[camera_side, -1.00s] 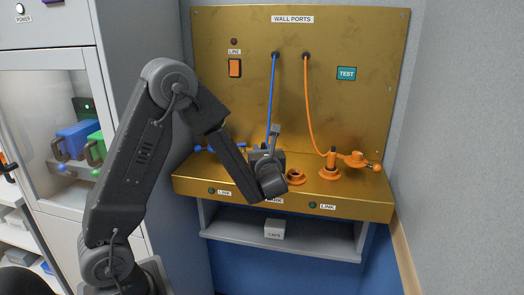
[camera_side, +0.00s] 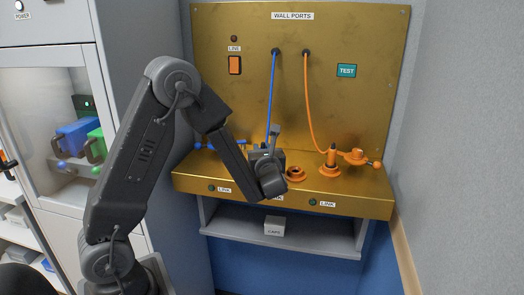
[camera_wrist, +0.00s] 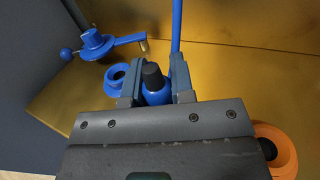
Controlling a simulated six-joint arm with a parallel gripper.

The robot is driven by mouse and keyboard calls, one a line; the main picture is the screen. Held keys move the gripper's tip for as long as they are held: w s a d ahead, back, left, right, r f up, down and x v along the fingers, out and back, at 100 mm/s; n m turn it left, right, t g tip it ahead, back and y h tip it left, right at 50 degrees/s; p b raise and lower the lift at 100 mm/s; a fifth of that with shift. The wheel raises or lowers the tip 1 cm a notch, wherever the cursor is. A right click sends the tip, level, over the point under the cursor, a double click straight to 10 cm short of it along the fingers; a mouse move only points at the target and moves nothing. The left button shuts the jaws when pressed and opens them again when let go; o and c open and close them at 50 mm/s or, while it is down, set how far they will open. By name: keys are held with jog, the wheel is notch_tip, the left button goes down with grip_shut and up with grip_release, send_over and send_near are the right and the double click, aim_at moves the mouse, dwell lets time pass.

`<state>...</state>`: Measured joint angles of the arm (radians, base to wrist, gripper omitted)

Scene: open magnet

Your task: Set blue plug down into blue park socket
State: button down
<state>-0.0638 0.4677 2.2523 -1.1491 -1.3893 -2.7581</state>
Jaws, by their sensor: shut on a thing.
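My gripper (camera_wrist: 155,84) is shut on the blue plug (camera_wrist: 157,94), which has a dark top. The plug stands between the two fingers, and its blue cable (camera_side: 271,95) runs up to the wall panel. In the side view my gripper (camera_side: 264,158) is low over the gold bench, left of the orange ring, and hides the plug.
An open blue ring socket (camera_wrist: 117,77) and a blue lever cap (camera_wrist: 95,43) are to the left. An empty orange ring socket (camera_side: 296,174) is close on the right. Beyond it stand an orange plug in its socket (camera_side: 331,166) and an orange lever (camera_side: 357,157).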

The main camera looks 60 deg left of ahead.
jog(key=c, duration=0.9)
grip_release()
jog(key=v, duration=1.3)
jog(key=w+d+r+m+t+h, duration=0.1)
jog(key=d+r+m+t+h, duration=0.25)
jog(key=m, duration=0.55)
jog(key=d+r+m+t+h, duration=0.1)
jog(key=d+r+m+h, duration=0.1)
jog(key=d+m+h, duration=0.4)
jog(key=w+d+r+m+t+h, duration=0.1)
jog(key=d+r+m+t+h, duration=0.15)
jog(key=m+h, duration=0.65)
jog(key=s+a+f+m+g+y, duration=0.1)
jog(key=s+m+g, duration=0.3)
jog(key=s+m, duration=0.6)
jog(key=s+a+f+m+g+y, duration=0.1)
jog(key=s+m+g, duration=0.3)
jog(key=s+m, duration=0.6)
jog(key=a+m, duration=0.1)
jog(key=m, duration=0.4)
